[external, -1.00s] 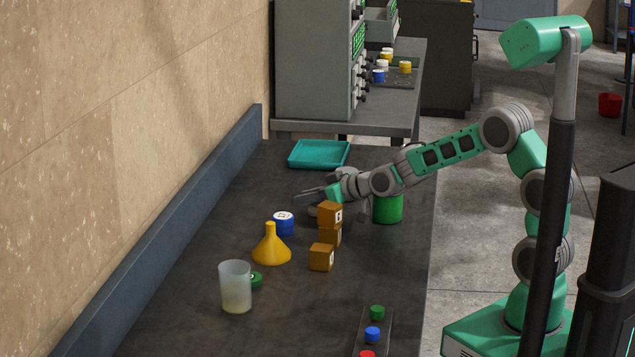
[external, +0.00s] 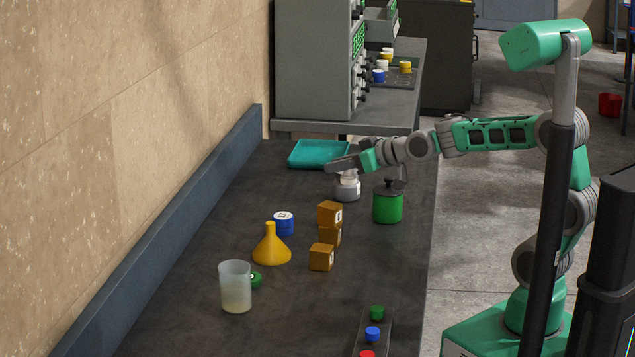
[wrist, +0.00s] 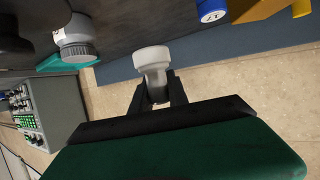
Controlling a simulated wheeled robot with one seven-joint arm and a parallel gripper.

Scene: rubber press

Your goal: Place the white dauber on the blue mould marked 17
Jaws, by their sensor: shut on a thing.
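The white dauber (wrist: 152,56) shows in the wrist view, clasped between the dark fingers of my gripper (wrist: 158,90). In the external view my gripper (external: 340,165) is raised over the back of the table. The dauber is hard to pick out there. The blue mould (external: 283,226) stands to the front left of my gripper, behind the yellow funnel, with a pale label on top. It shows partly at the top edge of the wrist view (wrist: 212,10), with a white label reading 17. My gripper is apart from this mould.
Stacked wooden blocks (external: 329,215) and a yellow funnel (external: 270,249) flank the mould. A teal tray (external: 319,153) lies behind. A translucent beaker (external: 235,287) stands nearer.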

